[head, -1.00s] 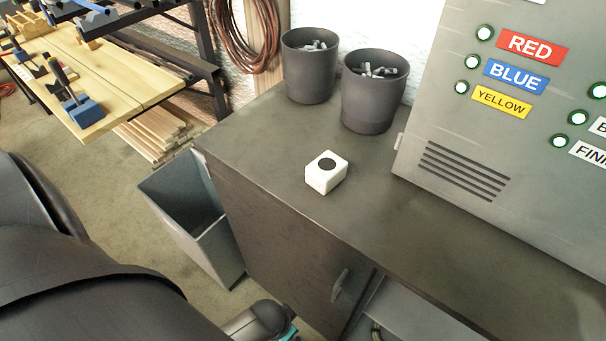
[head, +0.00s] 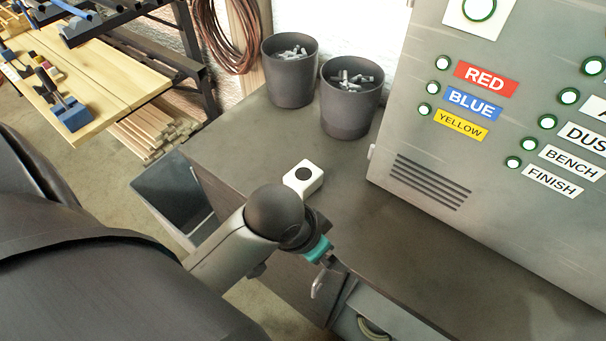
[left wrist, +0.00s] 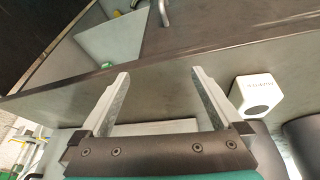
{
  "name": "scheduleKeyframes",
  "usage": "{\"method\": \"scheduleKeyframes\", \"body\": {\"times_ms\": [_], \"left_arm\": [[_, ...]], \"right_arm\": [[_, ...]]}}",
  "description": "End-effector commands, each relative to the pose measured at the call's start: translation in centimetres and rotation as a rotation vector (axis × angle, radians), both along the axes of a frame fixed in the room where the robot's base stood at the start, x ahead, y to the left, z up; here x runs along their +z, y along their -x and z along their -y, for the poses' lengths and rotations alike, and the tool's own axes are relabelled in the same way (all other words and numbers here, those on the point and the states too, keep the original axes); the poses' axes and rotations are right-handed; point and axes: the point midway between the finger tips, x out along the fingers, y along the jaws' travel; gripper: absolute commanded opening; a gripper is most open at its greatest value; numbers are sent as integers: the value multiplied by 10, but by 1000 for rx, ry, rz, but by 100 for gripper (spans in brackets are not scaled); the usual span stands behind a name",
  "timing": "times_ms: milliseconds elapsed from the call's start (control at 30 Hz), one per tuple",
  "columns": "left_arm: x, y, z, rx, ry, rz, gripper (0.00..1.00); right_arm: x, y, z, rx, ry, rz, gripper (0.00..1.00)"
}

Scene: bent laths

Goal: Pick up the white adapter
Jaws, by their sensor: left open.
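The white adapter (head: 303,178) is a small block with a dark round spot on top. It sits on the grey cabinet top, just behind my left arm, which covers part of it. In the left wrist view the adapter (left wrist: 258,97) is to the right of the fingers and apart from them. My left gripper (left wrist: 160,74) is open with nothing between its fingers. In the head view only its teal-banded wrist shows clearly, near the cabinet's front edge; the fingertips are hard to make out. My right gripper is not in view.
Two dark bins (head: 289,72) (head: 350,98) with grey pieces inside stand behind the adapter. A metal panel (head: 430,185) with labels and round lights rises to the right. A grey open bin (head: 172,190) stands left of the cabinet. The cabinet top right of the adapter is clear.

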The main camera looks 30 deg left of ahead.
Motion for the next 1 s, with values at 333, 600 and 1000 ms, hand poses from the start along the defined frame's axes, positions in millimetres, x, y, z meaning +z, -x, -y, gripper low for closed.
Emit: {"method": "scheduleKeyframes", "body": {"times_ms": [333, 600, 1000], "left_arm": [[23, -57, 16, -165, 9, -48, 100], [54, -96, -22, -165, -78, -160, 100], [126, -129, -108, 58, -160, -311, 100]], "right_arm": [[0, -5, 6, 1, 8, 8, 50], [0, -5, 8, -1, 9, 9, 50], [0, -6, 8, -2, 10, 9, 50]]}}
